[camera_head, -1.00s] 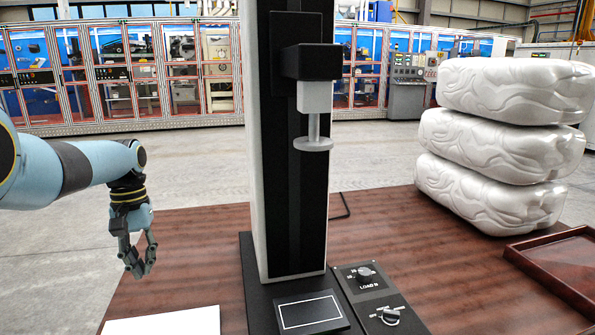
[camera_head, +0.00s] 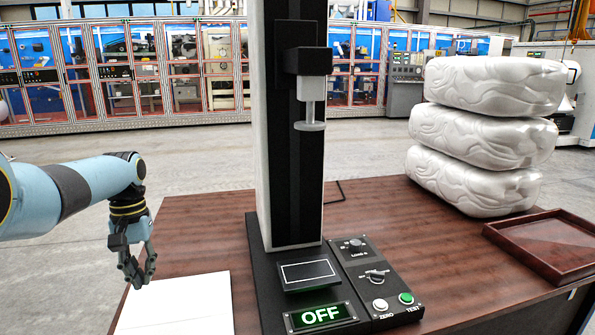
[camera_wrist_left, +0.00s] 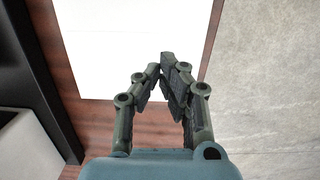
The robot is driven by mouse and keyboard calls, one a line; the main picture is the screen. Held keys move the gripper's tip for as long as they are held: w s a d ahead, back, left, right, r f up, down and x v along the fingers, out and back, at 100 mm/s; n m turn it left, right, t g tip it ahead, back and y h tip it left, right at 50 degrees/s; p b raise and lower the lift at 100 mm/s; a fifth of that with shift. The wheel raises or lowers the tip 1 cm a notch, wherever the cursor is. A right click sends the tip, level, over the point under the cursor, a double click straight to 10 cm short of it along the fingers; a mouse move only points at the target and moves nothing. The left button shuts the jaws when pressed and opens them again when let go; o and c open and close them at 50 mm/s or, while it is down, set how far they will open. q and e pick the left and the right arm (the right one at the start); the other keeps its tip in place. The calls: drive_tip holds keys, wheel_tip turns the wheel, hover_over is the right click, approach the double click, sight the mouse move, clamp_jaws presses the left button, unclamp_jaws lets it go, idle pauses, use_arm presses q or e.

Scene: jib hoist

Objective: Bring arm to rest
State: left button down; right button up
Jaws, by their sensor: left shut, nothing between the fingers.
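My left arm comes in from the left in the head view. Its gripper (camera_head: 138,272) points down over the white sheet (camera_head: 185,305) near the table's left edge. In the left wrist view the gripper (camera_wrist_left: 165,68) has its fingertips together with nothing between them, with the white sheet (camera_wrist_left: 110,45) beyond. My right gripper does not show in either view.
A black test stand (camera_head: 290,150) with a round-footed plunger (camera_head: 311,126) stands mid-table. Its display (camera_head: 320,316) reads OFF. Three stacked white moulded blocks (camera_head: 480,140) and a brown tray (camera_head: 550,240) are at the right. Bare table lies between.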

use_arm(q)
drive_tip(key=shift+m+t+y, duration=0.5)
drive_tip(key=shift+t, duration=0.1)
drive_tip(key=s+f, duration=0.6)
drive_tip(key=f, duration=0.1)
drive_tip(key=shift+s+a, duration=0.15)
drive_tip(key=shift+s, duration=0.2)
drive_tip(key=s+d+f+m+t, duration=0.1)
drive_tip(key=s, duration=1)
drive_tip(key=s+d+r+m+t, duration=0.1)
drive_tip(key=s+d+r+t, duration=0.1)
drive_tip(key=s+r, duration=0.6)
drive_tip(key=s+d+r+m+t, duration=0.15)
drive_tip(key=s+r, duration=0.25)
drive_tip(key=s, duration=0.8)
wheel_tip(320, 180, down, 31)
drive_tip(key=s+a+g+b, duration=0.1)
drive_tip(key=a+g+b, duration=0.1)
drive_tip(key=b, duration=0.3)
drive_tip(key=s+a+f+n+g+b, duration=0.1)
drive_tip(key=s+f+b, duration=0.4)
drive_tip(key=s+f, duration=1.4)
wheel_tip(320, 180, down, 3)
drive_tip(key=shift+s+a+r, duration=0.15)
drive_tip(key=shift+s+a, duration=0.05)
drive_tip(key=shift+s, duration=0.05)
